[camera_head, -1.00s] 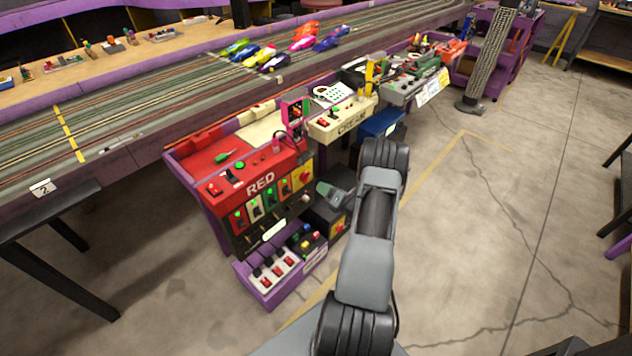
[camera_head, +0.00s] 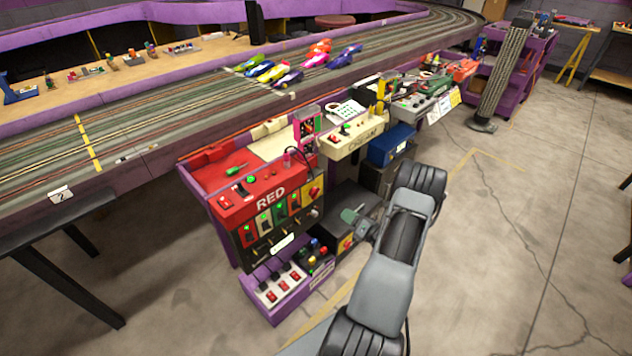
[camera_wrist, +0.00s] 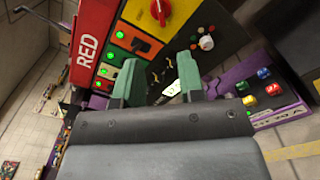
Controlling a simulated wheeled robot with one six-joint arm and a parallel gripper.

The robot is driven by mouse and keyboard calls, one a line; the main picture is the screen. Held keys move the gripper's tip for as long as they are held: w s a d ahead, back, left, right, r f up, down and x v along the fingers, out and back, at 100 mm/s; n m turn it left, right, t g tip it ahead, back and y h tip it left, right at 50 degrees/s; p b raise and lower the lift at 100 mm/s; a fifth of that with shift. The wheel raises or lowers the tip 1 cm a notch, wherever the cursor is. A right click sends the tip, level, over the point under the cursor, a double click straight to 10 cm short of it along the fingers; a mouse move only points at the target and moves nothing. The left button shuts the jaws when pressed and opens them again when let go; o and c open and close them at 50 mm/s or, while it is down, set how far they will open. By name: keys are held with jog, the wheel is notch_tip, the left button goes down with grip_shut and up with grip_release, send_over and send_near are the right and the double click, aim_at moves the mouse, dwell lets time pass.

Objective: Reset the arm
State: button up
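My gripper (camera_wrist: 170,88) shows in the wrist view with its two green fingers apart and nothing between them. It faces the red control box (camera_wrist: 95,35), which is marked RED and has switches with green lights. In the head view my gripper (camera_head: 352,216) is small and partly hidden behind my grey arm, to the right of the red control box (camera_head: 262,198). The arm is bent in front of the control station. I cannot tell the exact gap between the fingers and the panel.
The slot track (camera_head: 150,110) carries several coloured cars (camera_head: 300,62). A cream box (camera_head: 352,138) and a blue box (camera_head: 390,146) stand right of the red one. A purple switch box (camera_head: 285,292) sits below. Concrete floor (camera_head: 520,250) is open at right, with a grey post (camera_head: 503,75) farther back.

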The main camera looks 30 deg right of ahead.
jog(key=s+a+f+n+g+y, duration=0.2)
jog(key=a+f+n+g+y, duration=0.15)
jog(key=a+n, duration=0.25)
jog(key=s+a+r+n+g+y+p, duration=0.3)
jog(key=s+a+r+n+g+p, duration=0.2)
jog(key=a+r+n+g, duration=0.9)
jog(key=s+a+r+n+t+h+p, duration=0.1)
jog(key=a+r+n+h+p, duration=0.2)
jog(key=r+n, duration=0.4)
jog(key=s+a+r+n+t+h+p, duration=0.1)
jog(key=a+r+n+h+p, duration=0.2)
jog(key=r, duration=1.2)
jog(key=s+a+r+n+t+h+p, duration=0.1)
jog(key=s+a+r+n+h+p, duration=0.1)
jog(key=r+n+p, duration=0.6)
notch_tip(320, 180, up, 3)
jog(key=a+n+h, duration=0.1)
jog(key=n, duration=0.4)
jog(key=shift+a+h, duration=0.35)
jog(key=shift+a, duration=0.05)
jog(key=shift+s+r, duration=0.1)
